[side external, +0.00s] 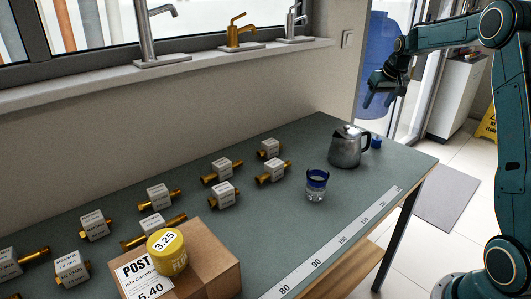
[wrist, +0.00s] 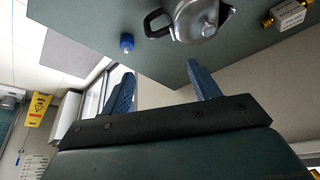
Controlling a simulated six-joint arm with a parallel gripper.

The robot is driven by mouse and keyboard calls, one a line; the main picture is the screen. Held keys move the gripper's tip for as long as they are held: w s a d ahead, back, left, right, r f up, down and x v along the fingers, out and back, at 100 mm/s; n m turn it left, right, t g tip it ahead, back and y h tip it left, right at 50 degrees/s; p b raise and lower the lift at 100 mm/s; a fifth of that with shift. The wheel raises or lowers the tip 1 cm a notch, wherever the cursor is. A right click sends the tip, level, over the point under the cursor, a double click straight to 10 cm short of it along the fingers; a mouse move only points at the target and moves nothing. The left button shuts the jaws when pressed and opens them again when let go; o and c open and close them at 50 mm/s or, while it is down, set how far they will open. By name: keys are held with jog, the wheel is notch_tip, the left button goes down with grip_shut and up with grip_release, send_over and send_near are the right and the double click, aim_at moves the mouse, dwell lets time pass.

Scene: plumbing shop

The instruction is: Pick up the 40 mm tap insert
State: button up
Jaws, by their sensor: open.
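Several brass tap inserts, each with a white label block, lie in two rough rows on the green table, among them one at the far end (side external: 270,148), one beside it (side external: 273,171), one in the middle (side external: 223,194) and one near the left (side external: 95,225). The label print is too small to read, so I cannot tell which is the 40 mm one. My gripper (side external: 378,99) is open and empty, above and beyond the far right end of the table. In the wrist view its two blue fingers (wrist: 160,76) are apart, and one tap insert (wrist: 288,15) shows at the top right.
A steel teapot (side external: 346,147), a blue-rimmed glass (side external: 316,185) and a small blue cap (side external: 376,143) stand at the table's right end. A cardboard box (side external: 205,262) with a yellow tin (side external: 167,252) stands in front. A white ruler strip (side external: 340,242) runs along the front edge.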

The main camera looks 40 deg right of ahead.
jog(key=m, duration=0.1)
send_near(377, 138)
jog(key=d+v, duration=0.1)
jog(key=v, duration=0.2)
jog(key=shift+a+r, duration=0.15)
jog(key=shift+a, duration=0.35)
jog(key=shift+x, duration=4.3)
jog(key=shift+d, duration=0.1)
jog(key=shift+x, duration=2.55)
jog(key=shift+s+d, duration=0.1)
jog(key=c, duration=1.1)
